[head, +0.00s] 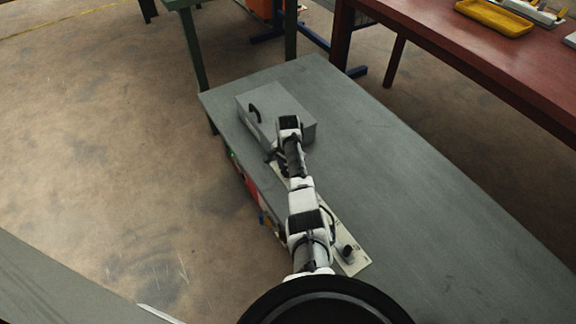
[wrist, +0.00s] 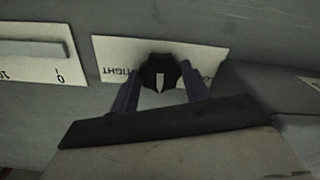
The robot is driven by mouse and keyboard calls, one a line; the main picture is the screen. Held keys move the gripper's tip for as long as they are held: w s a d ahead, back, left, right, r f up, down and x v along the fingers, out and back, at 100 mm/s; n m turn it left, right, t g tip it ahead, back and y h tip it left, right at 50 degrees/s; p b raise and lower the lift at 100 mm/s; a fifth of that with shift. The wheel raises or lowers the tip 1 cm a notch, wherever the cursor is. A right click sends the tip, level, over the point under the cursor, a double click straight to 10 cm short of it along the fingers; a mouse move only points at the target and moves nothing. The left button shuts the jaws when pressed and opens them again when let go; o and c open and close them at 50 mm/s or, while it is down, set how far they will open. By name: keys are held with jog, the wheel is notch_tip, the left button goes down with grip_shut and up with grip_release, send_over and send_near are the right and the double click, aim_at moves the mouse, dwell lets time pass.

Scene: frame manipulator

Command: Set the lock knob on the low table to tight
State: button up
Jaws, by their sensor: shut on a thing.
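The lock knob (wrist: 159,68) is black and faceted with a white pointer mark. In the wrist view it sits on a cream label plate (wrist: 115,48) that reads TIGHT, upside down, to the left of the knob. The wording on the right is mostly hidden by a finger. The white mark lies roughly midway between the two sides, not toward TIGHT. My gripper (wrist: 161,77) is shut on the knob, with one dark finger on each side. In the head view my arm hides the knob; the low grey table (head: 420,210) lies under it.
A grey box (head: 262,106) with a dark handle stands on the table near my wrist. A pale strip with a black knob (head: 346,252) lies nearer, beside my arm. A second label with a slider-like bar (wrist: 35,50) is at the left. The table's right side is clear.

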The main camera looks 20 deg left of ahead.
jog(key=m+p, duration=0.1)
jog(key=m, duration=0.3)
jog(key=shift+r+m, duration=0.1)
jog(key=shift+m, duration=0.2)
jog(key=m, duration=0.3)
jog(key=shift+w+m, duration=0.1)
jog(key=shift+m, duration=0.3)
jog(key=m, duration=0.3)
jog(key=shift+m, duration=0.3)
jog(key=shift+m+p, duration=0.3)
jog(key=shift+m, duration=1.5)
jog(key=shift+d, duration=0.1)
jog(key=o, duration=1)
notch_tip(320, 180, up, 14)
jog(key=shift+f, duration=0.15)
